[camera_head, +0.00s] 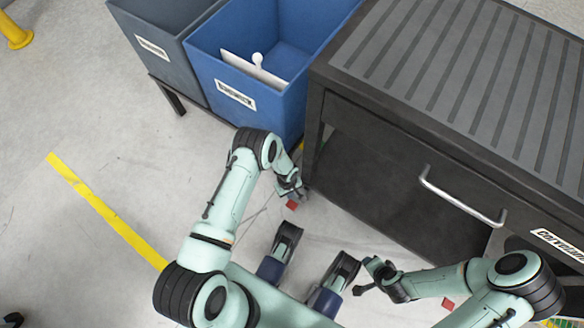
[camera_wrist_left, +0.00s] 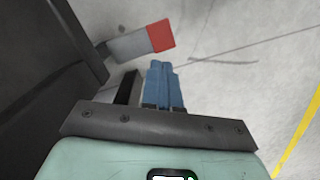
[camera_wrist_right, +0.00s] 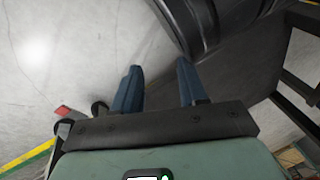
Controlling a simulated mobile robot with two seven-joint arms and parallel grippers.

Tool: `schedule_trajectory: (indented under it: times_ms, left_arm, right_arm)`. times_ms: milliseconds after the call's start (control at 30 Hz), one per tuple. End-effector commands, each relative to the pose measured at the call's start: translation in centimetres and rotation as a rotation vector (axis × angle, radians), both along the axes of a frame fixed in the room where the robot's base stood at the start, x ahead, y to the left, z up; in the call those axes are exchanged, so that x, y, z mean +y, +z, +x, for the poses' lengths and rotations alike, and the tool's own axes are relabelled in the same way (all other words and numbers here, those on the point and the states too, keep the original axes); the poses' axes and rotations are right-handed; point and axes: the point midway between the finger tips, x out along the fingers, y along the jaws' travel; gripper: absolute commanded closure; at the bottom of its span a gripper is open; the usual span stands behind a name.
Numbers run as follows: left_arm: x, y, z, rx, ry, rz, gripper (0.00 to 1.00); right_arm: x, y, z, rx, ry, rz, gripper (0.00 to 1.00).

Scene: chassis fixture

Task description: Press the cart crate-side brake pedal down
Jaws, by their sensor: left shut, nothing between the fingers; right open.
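The dark cart (camera_head: 400,190) stands at the right. Its crate-side brake pedal is a grey lever with a red tip (camera_head: 291,205), low beside the cart's corner near the blue crate. In the left wrist view the red tip (camera_wrist_left: 161,35) lies just beyond my shut blue fingertips (camera_wrist_left: 160,66), with a small gap in the picture; I cannot tell the height between them. My left gripper (camera_head: 297,190) is empty and right by that pedal. My right gripper (camera_head: 372,282) is open and empty, in front of the cart, away from this pedal.
A second red pedal tip (camera_head: 448,303) shows near my right arm, and in the right wrist view (camera_wrist_right: 66,112). The blue crate (camera_head: 238,108) and a grey bin (camera_head: 155,60) stand left of the cart. A drawer handle (camera_head: 460,200) juts out. Floor at the left is clear, with a yellow line (camera_head: 110,215).

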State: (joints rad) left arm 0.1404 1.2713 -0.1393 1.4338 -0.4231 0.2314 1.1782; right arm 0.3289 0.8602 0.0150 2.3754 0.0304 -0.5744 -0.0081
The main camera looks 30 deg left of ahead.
Motion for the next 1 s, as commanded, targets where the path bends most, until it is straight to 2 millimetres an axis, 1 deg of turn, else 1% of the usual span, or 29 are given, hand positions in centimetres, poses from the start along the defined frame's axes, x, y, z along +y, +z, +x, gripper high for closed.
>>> schedule_trajectory:
  times_ms: [167, 267, 500, 700, 900, 1000]
  left_arm:
    - [-0.1, -0.9, -0.1, 0.0, -0.001, -0.001, 1.0]
    - [-0.2, -1.8, -0.1, 0.0, -0.001, -0.001, 1.0]
    - [-0.4, -4.1, -0.2, 0.0, -0.001, -0.001, 1.0]
    - [-0.5, -5.8, -0.4, 0.001, -0.001, -0.002, 1.0]
    - [-0.6, -6.7, -0.4, 0.0, 0.0, -0.001, 1.0]
    - [-0.6, -6.9, -0.4, -0.001, 0.001, 0.0, 1.0]
  right_arm:
    - [-0.1, -1.0, -0.9, 0.03, -0.002, 0.002, 0.57]
    - [-0.2, -1.9, -1.8, 0.062, -0.003, 0.004, 0.57]
    - [-0.7, -4.2, -4.6, 0.155, -0.01, 0.008, 0.57]
    - [-0.9, -5.7, -7.0, 0.235, -0.017, 0.014, 0.57]
    - [-1.1, -6.4, -8.5, 0.286, -0.023, 0.017, 0.57]
    - [-1.2, -6.5, -8.9, 0.298, -0.024, 0.018, 0.57]
